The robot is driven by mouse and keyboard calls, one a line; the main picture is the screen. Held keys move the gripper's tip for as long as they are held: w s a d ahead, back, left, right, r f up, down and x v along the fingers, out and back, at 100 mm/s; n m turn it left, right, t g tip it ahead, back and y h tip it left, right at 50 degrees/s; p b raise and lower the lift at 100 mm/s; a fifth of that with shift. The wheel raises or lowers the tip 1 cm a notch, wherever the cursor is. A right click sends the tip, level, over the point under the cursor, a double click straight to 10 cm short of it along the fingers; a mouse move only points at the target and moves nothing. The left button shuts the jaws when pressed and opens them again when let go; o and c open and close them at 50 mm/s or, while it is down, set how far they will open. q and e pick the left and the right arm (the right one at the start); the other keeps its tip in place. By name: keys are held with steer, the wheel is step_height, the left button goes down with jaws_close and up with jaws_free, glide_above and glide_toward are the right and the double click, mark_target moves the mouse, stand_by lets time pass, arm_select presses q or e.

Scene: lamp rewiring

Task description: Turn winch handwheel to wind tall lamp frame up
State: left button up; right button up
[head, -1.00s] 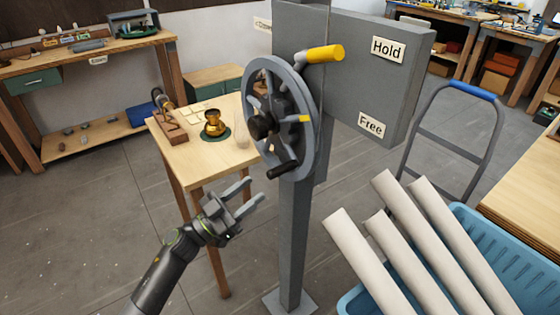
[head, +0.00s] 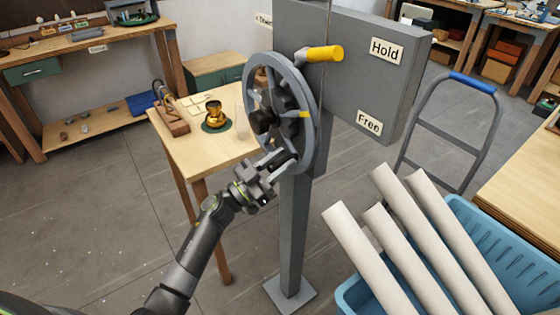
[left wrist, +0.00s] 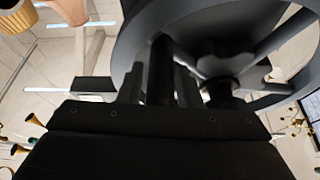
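The winch handwheel (head: 254,88) is a grey spoked wheel with a dark hub on a grey post (head: 292,240). Its dark crank handle (head: 285,164) is at the lower rim. My left gripper (head: 270,172) is at this handle. In the left wrist view the dark handle (left wrist: 161,68) stands between the two fingers, which are close on both sides of it. The wheel rim (left wrist: 128,45) curves close beyond the fingers. A yellow-gripped lever (head: 325,53) sticks out above the wheel, level with the "Hold" label (head: 386,50). My right gripper and the tall lamp frame are out of view.
The "Free" label (head: 369,122) is lower on the grey winch box (head: 350,85). A small wooden table (head: 195,160) with a brass lamp part (head: 214,116) stands behind left. A blue crate (head: 480,230) with several pale tubes and a blue-handled trolley (head: 472,84) are at right.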

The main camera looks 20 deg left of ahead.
arm_select(q)
steer(key=c, duration=0.5)
jaws_close()
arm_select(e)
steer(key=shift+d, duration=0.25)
arm_select(q)
steer(key=shift+f, duration=0.1)
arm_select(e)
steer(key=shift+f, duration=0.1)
